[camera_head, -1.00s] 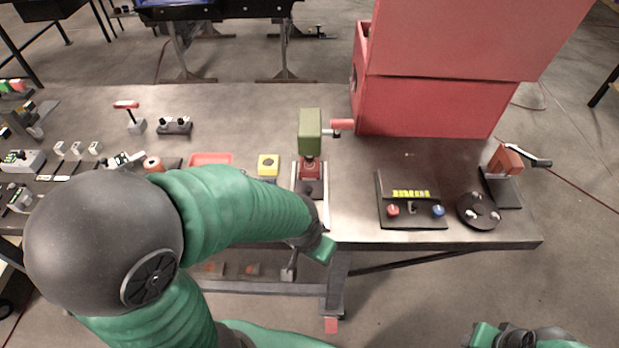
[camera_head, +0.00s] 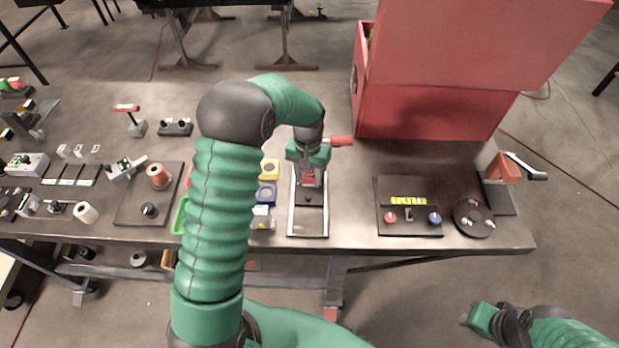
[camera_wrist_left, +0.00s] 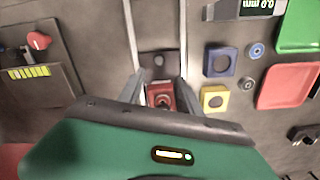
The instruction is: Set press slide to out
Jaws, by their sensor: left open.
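The press slide (camera_head: 309,197) is a dark block with a round knob, lying between two pale rails at the table's front. It also shows in the left wrist view (camera_wrist_left: 157,62), beyond my fingertips. A red press part (camera_head: 308,179) sits just behind it; in the left wrist view this part (camera_wrist_left: 161,97) lies between my fingers. The red press handle (camera_head: 341,141) sticks out to the right. My right gripper (camera_head: 479,318) is off the table at lower right; its jaws are unclear.
Yellow (camera_head: 269,168) and blue (camera_head: 265,193) blocks stand left of the rails. A control panel (camera_head: 409,228) with knobs stands to the right, by a round dark disc (camera_head: 473,217). A large red cabinet (camera_head: 430,110) rises behind. Table space right of the rails is clear.

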